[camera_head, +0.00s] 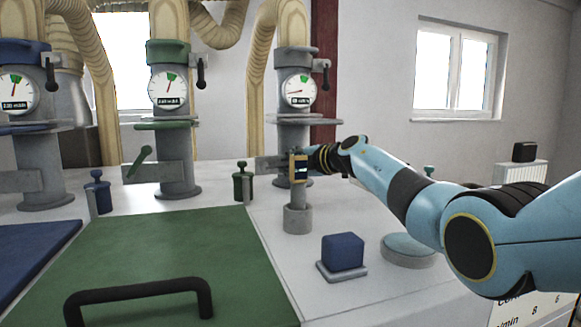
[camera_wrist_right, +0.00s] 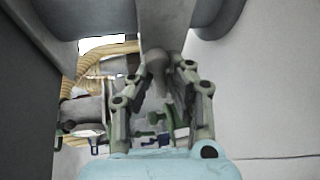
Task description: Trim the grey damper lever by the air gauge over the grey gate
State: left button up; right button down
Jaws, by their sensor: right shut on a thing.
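The grey pipe (camera_head: 293,130) stands at the right of three duct pipes. Its round air gauge (camera_head: 299,90) has a green band at the top, and its red needle points left, outside that band. The grey gate (camera_head: 268,165) is a flat plate low on this pipe. My right gripper (camera_head: 303,165) is at the pipe beside the gate. In the right wrist view, its two fingers (camera_wrist_right: 157,75) are shut on the grey damper lever (camera_wrist_right: 155,58), which lies between the fingertips. In the head view the gripper mostly hides the lever. My left gripper is out of view.
The green pipe (camera_head: 172,120) with its green lever (camera_head: 140,160) stands left of the grey one. A green clamp (camera_head: 243,182), a grey cup (camera_head: 298,219), a blue block (camera_head: 343,252) and a round pad (camera_head: 408,250) are nearby. A green hatch (camera_head: 150,250) has a black handle.

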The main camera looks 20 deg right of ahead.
jog(key=shift+s+a+r+n+g+h, duration=0.1)
jog(key=shift+a+r+n+g+h, duration=0.1)
jog(key=shift+n+h, duration=0.25)
jog(key=shift+a+r+n+g+h, duration=0.1)
jog(key=shift+r+n+h, duration=0.15)
jog(key=shift+n, duration=0.4)
jog(key=shift+d, duration=0.1)
jog(key=shift+f, duration=0.1)
jog(key=c, duration=1.5)
grip_release()
jog(key=shift+o, duration=0.9)
jog(key=shift+r, duration=0.2)
jog(key=shift+r, duration=0.1)
jog(key=v, duration=1.1)
jog(key=shift+s, duration=0.4)
